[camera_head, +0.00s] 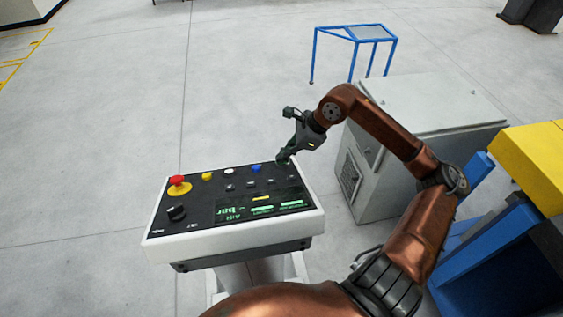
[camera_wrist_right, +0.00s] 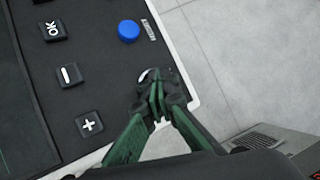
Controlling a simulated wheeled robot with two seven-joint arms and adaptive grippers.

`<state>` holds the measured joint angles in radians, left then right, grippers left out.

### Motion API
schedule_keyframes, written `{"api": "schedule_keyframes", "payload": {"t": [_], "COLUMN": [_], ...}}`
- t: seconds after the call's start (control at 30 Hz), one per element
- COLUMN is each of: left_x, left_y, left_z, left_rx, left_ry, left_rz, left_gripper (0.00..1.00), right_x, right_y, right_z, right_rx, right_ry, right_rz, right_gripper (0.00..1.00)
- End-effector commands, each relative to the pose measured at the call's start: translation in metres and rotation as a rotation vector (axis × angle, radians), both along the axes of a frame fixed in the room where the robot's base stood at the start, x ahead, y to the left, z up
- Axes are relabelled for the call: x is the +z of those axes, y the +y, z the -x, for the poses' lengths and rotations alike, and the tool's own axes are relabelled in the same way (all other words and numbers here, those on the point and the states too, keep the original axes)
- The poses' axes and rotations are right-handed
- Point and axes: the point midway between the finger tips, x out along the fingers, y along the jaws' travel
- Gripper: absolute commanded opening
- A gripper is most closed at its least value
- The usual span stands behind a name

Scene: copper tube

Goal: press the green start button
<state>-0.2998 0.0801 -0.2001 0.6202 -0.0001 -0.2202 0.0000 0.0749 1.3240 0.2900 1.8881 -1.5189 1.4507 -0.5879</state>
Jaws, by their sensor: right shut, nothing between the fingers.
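The control panel (camera_head: 190,215) is a white-edged console with a dark face. My right gripper (camera_head: 283,158) is shut and empty, with its fingertips down at the panel's far right corner. In the right wrist view the closed fingertips (camera_wrist_right: 156,92) are over that corner, beyond the blue button (camera_wrist_right: 129,31). The fingers look dark green there. I cannot make out the green start button; the fingertips may be hiding it. I cannot tell whether they touch the panel. My left gripper is not in view.
The panel also has a red emergency knob (camera_head: 177,182), a yellow button (camera_head: 207,176), a white button (camera_head: 229,171), a black selector (camera_head: 176,213) and a lit display (camera_head: 262,208). A grey cabinet (camera_head: 440,105) stands right of the panel.

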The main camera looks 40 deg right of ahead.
Motion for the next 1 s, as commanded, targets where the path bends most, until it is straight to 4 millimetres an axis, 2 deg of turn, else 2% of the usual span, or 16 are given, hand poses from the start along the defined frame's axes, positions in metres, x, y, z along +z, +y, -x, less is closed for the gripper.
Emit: {"api": "schedule_keyframes", "payload": {"t": [0.27, 0.67, 1.0], "left_x": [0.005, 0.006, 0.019], "left_y": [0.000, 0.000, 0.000], "left_z": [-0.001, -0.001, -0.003], "left_rx": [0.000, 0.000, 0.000], "left_ry": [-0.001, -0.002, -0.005], "left_rz": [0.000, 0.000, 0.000], "left_gripper": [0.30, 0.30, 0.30], "right_x": [0.013, 0.016, 0.044], "right_y": [-0.004, -0.004, -0.010], "right_z": [-0.005, -0.006, -0.016], "right_rx": [-0.001, 0.000, 0.000], "right_ry": [0.001, -0.001, -0.003], "right_rz": [0.002, 0.001, 0.002], "right_gripper": [0.00, 0.00, 0.00]}}
